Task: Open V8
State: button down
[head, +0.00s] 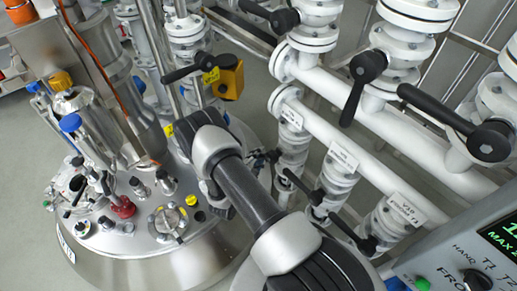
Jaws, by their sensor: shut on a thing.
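A row of white valves hangs under the lower white pipe. The rightmost carries a label reading V10. The leftmost valve, V8 by its place in the row (293,140), has a label too small to read. My arm reaches from the bottom right, and its wrist stands just left of this valve. My gripper (264,161) shows only as small dark parts beside the valve's lower body, mostly hidden by my arm. It appears shut on the V8 handle there. The handle's exact angle is hidden.
The middle valve (338,178) and the V10 valve (393,218) have black lever handles close to my arm. Larger black-handled valves (368,68) stand above. A steel reactor lid (110,235) with fittings lies left. A control panel (470,255) is at bottom right.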

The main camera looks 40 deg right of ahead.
jog(key=s+f+n+g+y+p, duration=0.1)
jog(key=s+f+n+g, duration=0.2)
jog(key=s+n, duration=0.3)
jog(key=shift+s+d+n+g, duration=0.3)
jog(key=shift+s+g, duration=0.3)
jog(key=shift+f, duration=0.1)
jog(key=c, duration=1.7)
grip_release()
jog(key=shift+o, duration=1.2)
jog(key=shift+w, duration=0.1)
jog(key=v, duration=1.2)
jog(key=shift+r, duration=0.3)
